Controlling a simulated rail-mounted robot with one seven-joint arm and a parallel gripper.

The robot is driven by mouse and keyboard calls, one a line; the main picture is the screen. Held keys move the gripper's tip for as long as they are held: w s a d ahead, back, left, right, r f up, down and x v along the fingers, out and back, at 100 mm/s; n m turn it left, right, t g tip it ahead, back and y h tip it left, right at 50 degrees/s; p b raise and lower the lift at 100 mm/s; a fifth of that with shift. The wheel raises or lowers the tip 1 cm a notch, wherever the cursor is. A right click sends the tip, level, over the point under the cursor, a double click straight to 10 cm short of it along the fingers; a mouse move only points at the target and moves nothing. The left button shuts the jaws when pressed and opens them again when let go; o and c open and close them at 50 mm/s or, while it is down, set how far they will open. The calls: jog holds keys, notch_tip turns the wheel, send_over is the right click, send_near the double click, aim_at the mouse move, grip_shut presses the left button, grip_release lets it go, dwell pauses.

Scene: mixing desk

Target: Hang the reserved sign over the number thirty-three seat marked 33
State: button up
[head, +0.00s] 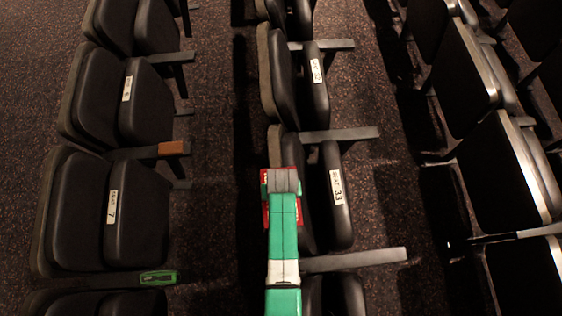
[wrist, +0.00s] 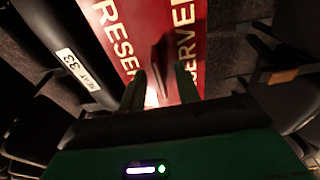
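The number thirty-three seat (head: 330,220) is folded up in the middle row. Its white label reads "SEAT 33" (head: 337,187) and also shows at the left of the wrist view (wrist: 78,68). The red reserved sign (head: 266,214) is at the top of that seat's backrest, mostly hidden under my gripper (head: 283,182). The wrist view shows the sign (wrist: 128,45) with white lettering, close beyond my fingers. My green fingers (wrist: 161,90) stand apart, with a dark fin-like shape between and beyond them. Whether the sign rests on the backrest is unclear.
Seat 32 (head: 316,72) stands farther up the same row, with a grey armrest (head: 340,134) between. Seat 7 (head: 112,205) is in the row to the left, near a wooden-topped armrest (head: 173,148). More dark seats fill the right; speckled carpet lies between rows.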

jog(key=r, duration=0.2)
jog(key=r+p, duration=0.1)
jog(key=r, duration=0.2)
jog(key=s+r, duration=0.1)
jog(key=r, duration=0.1)
jog(key=shift+r, duration=0.15)
jog(key=w+r+t, duration=0.3)
jog(key=w+r, duration=0.3)
jog(key=r, duration=0.3)
jog(key=w+r+t, duration=0.3)
jog(key=w+r, duration=0.3)
jog(key=r, duration=0.3)
notch_tip(320, 180, up, 22)
jog(key=w+t, duration=0.3)
jog(key=t, duration=0.4)
jog(key=s+r+t, duration=0.4)
jog(key=s+r, duration=0.2)
jog(key=r, duration=0.5)
jog(key=s+r+m+t, duration=0.1)
jog(key=s+r+t, duration=0.2)
jog(key=s+r, duration=0.55)
jog(key=s+r+t, duration=0.3)
jog(key=r+t, duration=0.1)
jog(key=r, duration=1)
notch_tip(320, 180, up, 14)
jog(key=w+p, duration=0.1)
jog(key=p, duration=1.4)
jog(key=shift+a+f, duration=0.25)
jog(key=shift+a, duration=0.1)
